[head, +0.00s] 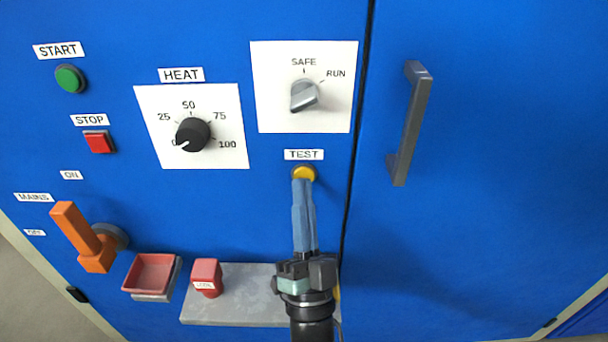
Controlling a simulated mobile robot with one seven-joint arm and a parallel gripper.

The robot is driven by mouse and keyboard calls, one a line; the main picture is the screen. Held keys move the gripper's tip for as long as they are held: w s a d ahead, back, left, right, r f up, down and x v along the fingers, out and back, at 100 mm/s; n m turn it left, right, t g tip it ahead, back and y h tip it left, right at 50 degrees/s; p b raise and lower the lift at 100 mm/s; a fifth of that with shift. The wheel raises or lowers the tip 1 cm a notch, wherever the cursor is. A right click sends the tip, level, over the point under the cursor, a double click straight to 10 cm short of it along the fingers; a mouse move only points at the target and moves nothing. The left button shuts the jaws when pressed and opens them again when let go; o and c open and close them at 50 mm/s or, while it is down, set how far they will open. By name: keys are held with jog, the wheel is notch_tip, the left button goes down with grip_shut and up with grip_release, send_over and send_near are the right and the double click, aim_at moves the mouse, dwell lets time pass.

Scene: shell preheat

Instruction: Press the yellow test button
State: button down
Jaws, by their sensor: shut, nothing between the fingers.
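The yellow test button (304,173) is on the blue cabinet front, right under the TEST label (304,155). My gripper (303,184) is shut and empty, with its long blue-grey fingers pointing up the panel. In the picture the fingertips overlap the button's lower edge. I cannot tell whether they touch it or whether the button is pushed in.
A SAFE/RUN switch (304,95) is above, a HEAT dial (193,134) to the left, and a door handle (410,124) to the right. A grey shelf (235,312) with a red block (207,272), a red tray (151,274) and an orange MAINS lever (78,232) are lower left.

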jog(key=shift+w+b, duration=0.3)
jog(key=shift+w, duration=0.1)
jog(key=shift+s, duration=0.15)
dwell(0.5)
jog(key=shift+s+p, duration=0.35)
jog(key=shift+s, duration=0.35)
jog(key=s+p, duration=0.1)
jog(key=s, duration=0.4)
jog(key=shift+p, duration=0.4)
dwell(0.4)
